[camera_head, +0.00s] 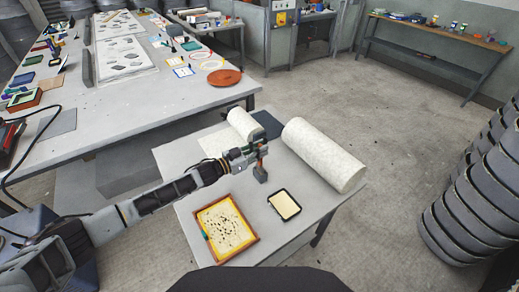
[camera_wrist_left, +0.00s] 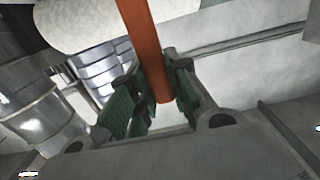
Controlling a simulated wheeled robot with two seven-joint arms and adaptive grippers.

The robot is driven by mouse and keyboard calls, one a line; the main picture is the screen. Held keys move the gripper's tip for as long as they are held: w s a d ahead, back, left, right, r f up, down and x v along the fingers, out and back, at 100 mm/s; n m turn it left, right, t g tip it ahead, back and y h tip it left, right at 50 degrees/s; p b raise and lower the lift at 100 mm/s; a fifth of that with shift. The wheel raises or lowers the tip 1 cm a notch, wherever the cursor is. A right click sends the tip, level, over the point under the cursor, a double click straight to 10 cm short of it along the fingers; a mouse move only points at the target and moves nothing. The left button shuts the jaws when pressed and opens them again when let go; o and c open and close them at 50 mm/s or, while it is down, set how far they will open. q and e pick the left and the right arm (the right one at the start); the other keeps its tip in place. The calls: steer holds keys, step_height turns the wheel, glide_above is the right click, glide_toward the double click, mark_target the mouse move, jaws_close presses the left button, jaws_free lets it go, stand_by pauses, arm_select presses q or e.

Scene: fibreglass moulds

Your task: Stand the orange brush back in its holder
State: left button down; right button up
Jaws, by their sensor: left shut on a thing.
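My left gripper (camera_head: 257,152) is shut on the orange brush (camera_head: 263,163) above the small table (camera_head: 185,155). The brush hangs roughly upright, with its grey-dark head down. In the left wrist view the orange handle (camera_wrist_left: 143,45) runs between the green-padded fingers of the left gripper (camera_wrist_left: 155,95). No brush holder can be made out for certain. A dark object (camera_head: 268,124) stands between the two white rolls, behind the gripper, and I cannot tell what it is. My right gripper is not in view.
A large white roll (camera_head: 325,155) lies right of the gripper, and a smaller one (camera_head: 242,122) behind it. An orange-framed tray (camera_head: 252,232) and a black-rimmed tray (camera_head: 296,197) lie in front. A long crowded table (camera_head: 130,110) stands at left, stacked grey moulds (camera_head: 470,210) at right.

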arm_select(q)
steer(key=shift+f, duration=0.45)
stand_by(0.6)
stand_by(0.8)
steer(key=c, duration=1.3)
jaws_free()
steer(key=shift+s+a, duration=0.1)
steer(key=shift+v, duration=5.9)
